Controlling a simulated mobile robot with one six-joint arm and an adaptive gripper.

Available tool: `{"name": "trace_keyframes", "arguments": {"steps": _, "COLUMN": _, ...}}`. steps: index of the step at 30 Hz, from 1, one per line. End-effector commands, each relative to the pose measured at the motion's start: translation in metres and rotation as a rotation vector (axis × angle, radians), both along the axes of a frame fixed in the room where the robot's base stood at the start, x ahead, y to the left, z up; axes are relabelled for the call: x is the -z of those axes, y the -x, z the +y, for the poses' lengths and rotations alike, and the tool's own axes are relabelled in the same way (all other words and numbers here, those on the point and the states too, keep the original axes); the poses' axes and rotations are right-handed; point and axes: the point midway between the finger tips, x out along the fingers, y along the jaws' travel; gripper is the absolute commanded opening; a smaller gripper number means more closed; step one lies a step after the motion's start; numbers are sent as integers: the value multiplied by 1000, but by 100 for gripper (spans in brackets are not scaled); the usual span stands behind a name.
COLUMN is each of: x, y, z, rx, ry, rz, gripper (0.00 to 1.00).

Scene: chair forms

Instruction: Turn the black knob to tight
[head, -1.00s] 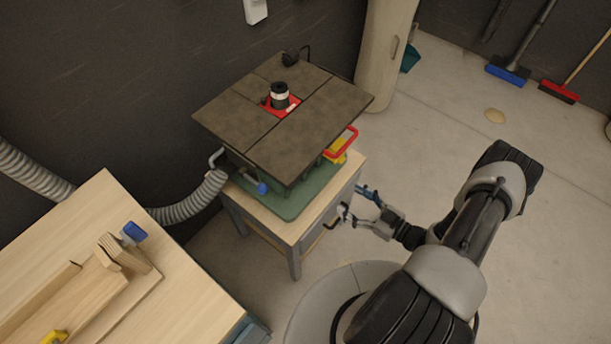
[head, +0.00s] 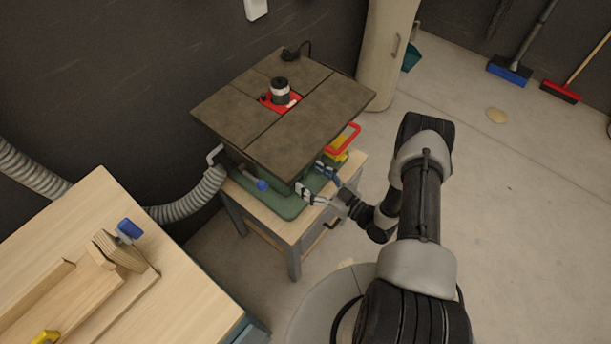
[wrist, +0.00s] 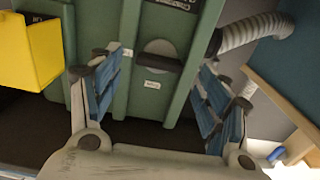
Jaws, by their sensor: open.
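The black knob (wrist: 158,62) shows in the wrist view as a dark bar lying crosswise on a round grey plate, on the green body (wrist: 115,95) of the machine. Small white labels sit beside and below the knob; their words are too small to read. My gripper (wrist: 157,78) is open, with a blue-padded finger on each side of the knob and a gap to both. In the head view my gripper (head: 312,180) is at the front of the machine under the table top, and the knob is hidden there.
The dark table top (head: 300,110) overhangs the gripper. A yellow box (wrist: 28,50) is close to the left finger in the wrist view; its red paddle (head: 346,138) shows in the head view. A grey hose (wrist: 255,30) is at upper right. A workbench (head: 85,225) stands left.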

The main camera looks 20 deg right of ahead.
Motion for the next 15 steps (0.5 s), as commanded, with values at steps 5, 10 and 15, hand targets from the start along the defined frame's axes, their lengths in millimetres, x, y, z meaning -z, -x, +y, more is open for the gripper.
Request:
{"name": "trace_keyframes", "arguments": {"steps": 5, "x": 1, "y": -17, "z": 13, "rx": -1, "ry": 1, "rz": -1, "gripper": 70}}
{"name": "trace_keyframes", "arguments": {"steps": 10, "x": 0, "y": -23, "z": 16, "rx": 0, "ry": 0, "rz": 0, "gripper": 70}}
{"name": "trace_keyframes", "arguments": {"steps": 15, "x": 0, "y": -23, "z": 16, "rx": 1, "ry": 0, "rz": 0, "gripper": 70}}
